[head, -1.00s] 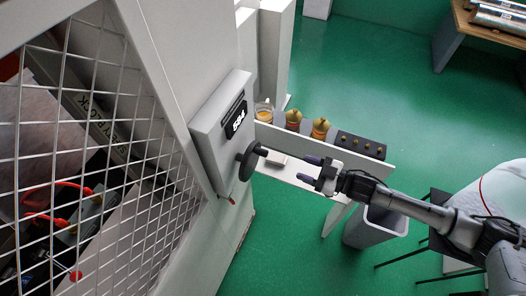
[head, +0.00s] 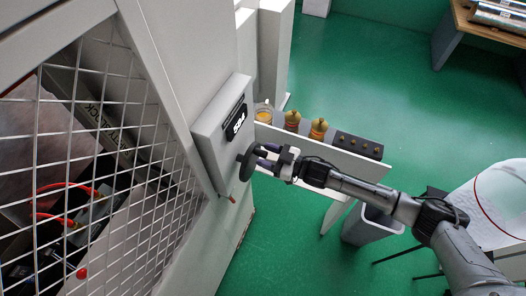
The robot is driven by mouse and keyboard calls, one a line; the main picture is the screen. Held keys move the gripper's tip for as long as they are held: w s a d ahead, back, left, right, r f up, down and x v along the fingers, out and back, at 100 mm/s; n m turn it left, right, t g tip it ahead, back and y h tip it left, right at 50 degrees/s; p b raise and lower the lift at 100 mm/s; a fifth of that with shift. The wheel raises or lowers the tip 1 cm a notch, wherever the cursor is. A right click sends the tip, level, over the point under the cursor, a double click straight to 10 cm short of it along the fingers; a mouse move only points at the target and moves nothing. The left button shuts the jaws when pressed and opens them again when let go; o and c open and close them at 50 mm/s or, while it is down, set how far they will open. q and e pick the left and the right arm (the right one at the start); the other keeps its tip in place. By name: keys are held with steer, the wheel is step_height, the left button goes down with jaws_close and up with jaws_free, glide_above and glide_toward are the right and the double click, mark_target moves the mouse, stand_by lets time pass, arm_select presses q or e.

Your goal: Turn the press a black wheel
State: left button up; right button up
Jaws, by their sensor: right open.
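The black wheel (head: 249,163) sits on the side of a light grey box (head: 222,130) with a black number display (head: 236,124). The box is fixed to the wall of the press. My right gripper (head: 267,157) comes in from the right and is open. Its fingertips are at the right side of the wheel, by its handle, which they partly hide. I cannot tell whether they touch it. My left gripper is not in view.
A wire mesh guard (head: 95,150) fills the left. Behind my right gripper, a white shelf (head: 350,172) holds a cup (head: 263,113), two brass-coloured pieces (head: 318,128) and a dark block with knobs (head: 357,145). A grey bin (head: 370,226) stands below my right arm. Green floor is open behind.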

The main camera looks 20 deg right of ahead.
steer(key=shift+w+a, duration=0.5)
steer(key=shift+c, duration=0.4)
jaws_close()
